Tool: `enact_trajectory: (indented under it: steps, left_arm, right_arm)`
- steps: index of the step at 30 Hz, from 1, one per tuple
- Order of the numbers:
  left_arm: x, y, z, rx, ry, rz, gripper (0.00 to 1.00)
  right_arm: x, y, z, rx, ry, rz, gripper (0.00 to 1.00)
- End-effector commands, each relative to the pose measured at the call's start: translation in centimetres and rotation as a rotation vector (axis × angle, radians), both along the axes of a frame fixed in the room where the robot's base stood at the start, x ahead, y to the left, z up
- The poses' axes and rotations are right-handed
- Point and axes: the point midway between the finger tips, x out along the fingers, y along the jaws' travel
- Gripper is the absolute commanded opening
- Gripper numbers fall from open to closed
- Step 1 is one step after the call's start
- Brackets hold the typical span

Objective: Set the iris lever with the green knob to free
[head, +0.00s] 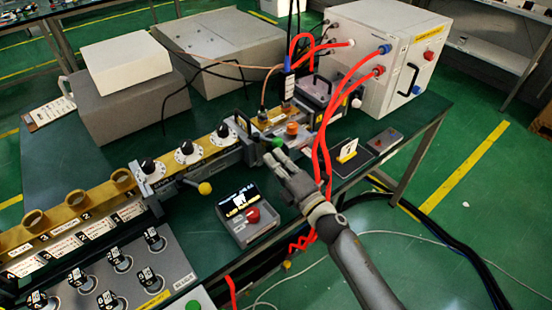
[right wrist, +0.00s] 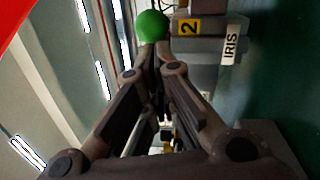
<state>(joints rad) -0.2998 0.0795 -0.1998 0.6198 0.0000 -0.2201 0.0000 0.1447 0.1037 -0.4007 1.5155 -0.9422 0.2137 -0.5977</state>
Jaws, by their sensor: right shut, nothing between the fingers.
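The green knob (head: 277,141) of the iris lever is at the near side of the brass waveguide line in the head view. My right gripper (head: 272,158) is shut, with its fingertips close to this knob. In the right wrist view, the green knob (right wrist: 151,25) lies just beyond the tips of my shut right gripper (right wrist: 155,52); I cannot tell whether they touch. A label reading IRIS (right wrist: 230,44) and a yellow tag with a 2 (right wrist: 187,27) are to the right of the knob. The lever's arm is mostly hidden. My left gripper is not in view.
A yellow knob (head: 204,188) sticks out further left. A display box with a red button (head: 253,214) stands left of my right arm. Red cables (head: 318,150) hang behind and beside my arm. An orange knob (head: 292,129) is near the green one.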

Motion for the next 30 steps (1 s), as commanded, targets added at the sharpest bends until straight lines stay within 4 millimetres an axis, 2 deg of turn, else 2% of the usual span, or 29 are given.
enact_trajectory:
  steps: [8, 13, 20, 30]
  left_arm:
    - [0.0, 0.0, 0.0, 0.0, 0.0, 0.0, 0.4]
    - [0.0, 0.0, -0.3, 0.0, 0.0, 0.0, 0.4]
    - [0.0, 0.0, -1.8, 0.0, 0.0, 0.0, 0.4]
    - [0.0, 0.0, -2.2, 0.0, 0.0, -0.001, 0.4]
  right_arm:
    - [0.2, -0.2, 0.1, -0.001, -0.003, 0.022, 0.0]
    - [0.9, -1.0, 0.0, -0.008, -0.007, 0.122, 0.0]
    - [1.9, -2.1, -0.3, -0.004, -0.003, 0.263, 0.0]
    - [2.7, -2.7, 0.1, 0.001, -0.001, 0.272, 0.0]
